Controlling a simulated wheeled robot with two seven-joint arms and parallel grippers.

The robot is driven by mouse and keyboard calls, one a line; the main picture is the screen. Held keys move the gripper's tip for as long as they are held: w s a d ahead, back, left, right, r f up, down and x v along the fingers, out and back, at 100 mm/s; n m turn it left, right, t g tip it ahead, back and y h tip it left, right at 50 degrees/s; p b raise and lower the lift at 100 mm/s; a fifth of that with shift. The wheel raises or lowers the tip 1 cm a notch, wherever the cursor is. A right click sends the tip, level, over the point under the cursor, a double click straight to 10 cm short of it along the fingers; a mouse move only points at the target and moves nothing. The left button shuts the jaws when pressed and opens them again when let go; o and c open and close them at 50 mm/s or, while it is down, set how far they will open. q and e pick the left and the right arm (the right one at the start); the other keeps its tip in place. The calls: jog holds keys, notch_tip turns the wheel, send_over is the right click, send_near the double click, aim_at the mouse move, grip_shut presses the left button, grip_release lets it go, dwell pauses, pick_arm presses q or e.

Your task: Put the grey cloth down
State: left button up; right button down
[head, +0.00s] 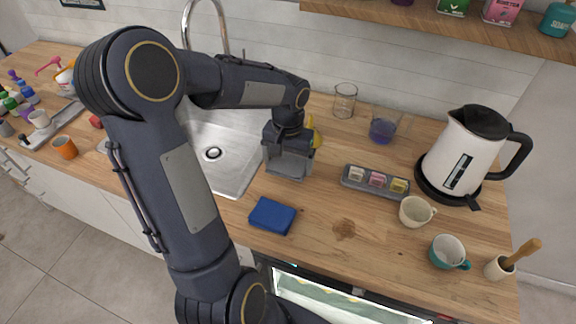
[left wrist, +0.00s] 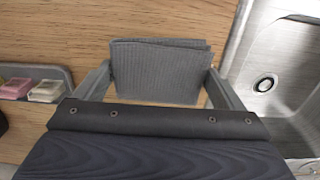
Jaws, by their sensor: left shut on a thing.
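The grey cloth (left wrist: 160,72) is folded and ribbed, and it sits between the two fingers of my left gripper (left wrist: 165,88) in the left wrist view. In the head view my left gripper (head: 288,158) is over the wooden counter just right of the sink, shut on the grey cloth (head: 286,167), which hangs below the palm. I cannot tell whether the cloth's lower edge touches the counter. My right gripper is not in view.
A folded blue cloth (head: 272,216) lies nearer the front edge. The steel sink (head: 236,181) is at left. A sachet tray (head: 352,184), cream cup (head: 415,211), teal cup (head: 447,251) and kettle (head: 462,150) stand right. A brown stain (head: 343,229) marks otherwise bare counter.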

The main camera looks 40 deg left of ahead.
aim_at(288, 169)
pick_arm(q)
jog(key=shift+w+a+f, duration=0.3)
jog(key=shift+w+f, duration=0.05)
jog(key=shift+f, duration=1.7)
jog(key=shift+f, duration=0.2)
jog(key=o, duration=0.7)
notch_tip(288, 169, up, 12)
jog(key=shift+d+r, duration=0.1)
jog(key=shift+r, duration=0.05)
jog(key=s+d+t+h, duration=0.1)
jog(key=s+d+t, duration=0.1)
jog(key=s+d, duration=0.2)
jog(key=s+d+m+t+h, duration=0.1)
jog(key=s+d, duration=0.4)
jog(key=s, duration=0.2)
jog(key=s+d+m+t+h, duration=0.1)
jog(key=s+d+t, duration=0.1)
jog(key=s+d, duration=0.2)
jog(key=shift+s+d+r+t+h, duration=0.1)
jog(key=shift+s+t+h, duration=0.1)
jog(key=shift+s, duration=0.35)
jog(key=shift+s+d+r+t+h, duration=0.1)
jog(key=shift+s+h, duration=0.1)
jog(key=shift+s, duration=0.3)
